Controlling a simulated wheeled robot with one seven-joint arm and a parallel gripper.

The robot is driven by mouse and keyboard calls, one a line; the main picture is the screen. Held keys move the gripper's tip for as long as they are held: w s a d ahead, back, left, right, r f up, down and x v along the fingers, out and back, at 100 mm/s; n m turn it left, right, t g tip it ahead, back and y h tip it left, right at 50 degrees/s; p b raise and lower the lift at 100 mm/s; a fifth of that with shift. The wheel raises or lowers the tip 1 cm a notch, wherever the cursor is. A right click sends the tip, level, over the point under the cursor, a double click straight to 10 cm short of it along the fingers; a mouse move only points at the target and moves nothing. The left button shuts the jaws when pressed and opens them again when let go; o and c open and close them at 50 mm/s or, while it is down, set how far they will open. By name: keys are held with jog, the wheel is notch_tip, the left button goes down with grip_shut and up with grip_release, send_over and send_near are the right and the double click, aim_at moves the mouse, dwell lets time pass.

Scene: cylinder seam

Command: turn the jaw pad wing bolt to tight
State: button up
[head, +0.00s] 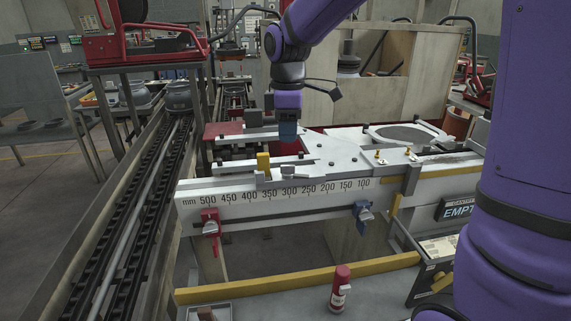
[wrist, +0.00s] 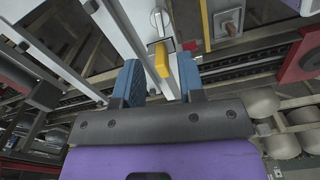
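My gripper (head: 287,131) hangs above the long white machine bed (head: 240,203), pointing down. In the wrist view its two blue fingers (wrist: 159,62) are apart with nothing gripped between them. A yellow block (head: 263,161) stands upright on the bed's top, to the left of and below my gripper. In the wrist view a yellow block (wrist: 162,60) shows in line with the finger gap, beside a small silver fitting (wrist: 158,22). I cannot make out for certain which part is the jaw pad wing bolt, or how tight it is.
A red clamp (head: 210,223) and a blue clamp (head: 362,213) sit on the bed's scaled front. Small brass fittings (head: 378,154) stand on top at right. A red bottle (head: 340,288) stands on the front ledge. A chain conveyor (head: 150,190) runs at left.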

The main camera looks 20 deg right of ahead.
notch_tip(320, 180, down, 9)
jog(key=shift+f, duration=0.1)
dwell(0.3)
grip_shut()
